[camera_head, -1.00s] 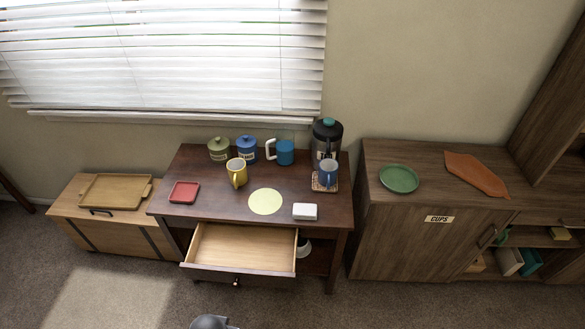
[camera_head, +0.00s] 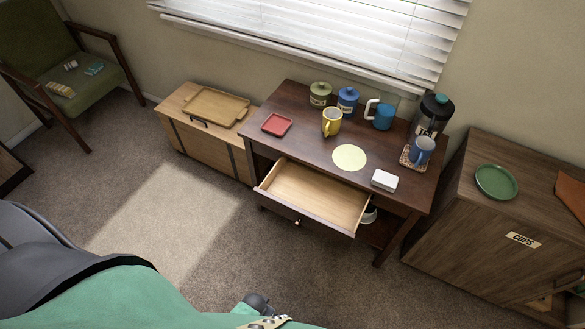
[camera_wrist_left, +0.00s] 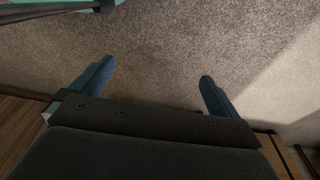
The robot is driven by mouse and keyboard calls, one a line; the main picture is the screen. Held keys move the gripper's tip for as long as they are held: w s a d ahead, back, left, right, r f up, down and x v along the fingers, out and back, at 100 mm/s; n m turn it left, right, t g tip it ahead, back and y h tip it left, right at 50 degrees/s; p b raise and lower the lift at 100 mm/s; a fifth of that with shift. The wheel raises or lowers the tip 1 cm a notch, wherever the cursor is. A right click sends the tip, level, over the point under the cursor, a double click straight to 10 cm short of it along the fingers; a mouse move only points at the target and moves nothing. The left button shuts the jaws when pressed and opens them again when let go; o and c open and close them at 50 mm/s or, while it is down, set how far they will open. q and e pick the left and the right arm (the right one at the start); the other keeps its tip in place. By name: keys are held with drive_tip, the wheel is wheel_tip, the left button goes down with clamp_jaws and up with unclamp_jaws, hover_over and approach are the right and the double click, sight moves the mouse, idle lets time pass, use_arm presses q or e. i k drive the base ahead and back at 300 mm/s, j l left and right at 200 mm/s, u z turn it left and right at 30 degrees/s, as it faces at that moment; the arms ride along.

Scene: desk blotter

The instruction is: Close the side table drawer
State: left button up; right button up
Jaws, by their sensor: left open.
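The dark wooden side table (camera_head: 310,140) stands below the window in the head view. Its drawer (camera_head: 318,192) is pulled open, showing an empty pale wooden inside. A small round knob (camera_head: 297,222) is on the drawer front. My left gripper (camera_wrist_left: 157,68) is open and empty in the left wrist view, its two blue fingers wide apart over the carpet. In the head view I cannot make out its fingers, and the drawer does not show between them in the wrist view. My right gripper is not in view.
A yellow mug (camera_head: 331,123), a red tray (camera_head: 277,125), a white box (camera_head: 384,180) and other items stand on the tabletop. A wooden chest (camera_head: 230,155) is left of the table, a cabinet (camera_head: 462,225) right. The carpet (camera_head: 215,265) before the drawer is clear.

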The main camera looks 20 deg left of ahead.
sight(331, 207)
drive_tip(key=l+u, duration=0.15)
drive_tip(key=u, duration=0.5)
drive_tip(key=k+u, duration=0.35)
drive_tip(key=k+j+u, duration=0.1)
drive_tip(key=k+u, duration=0.3)
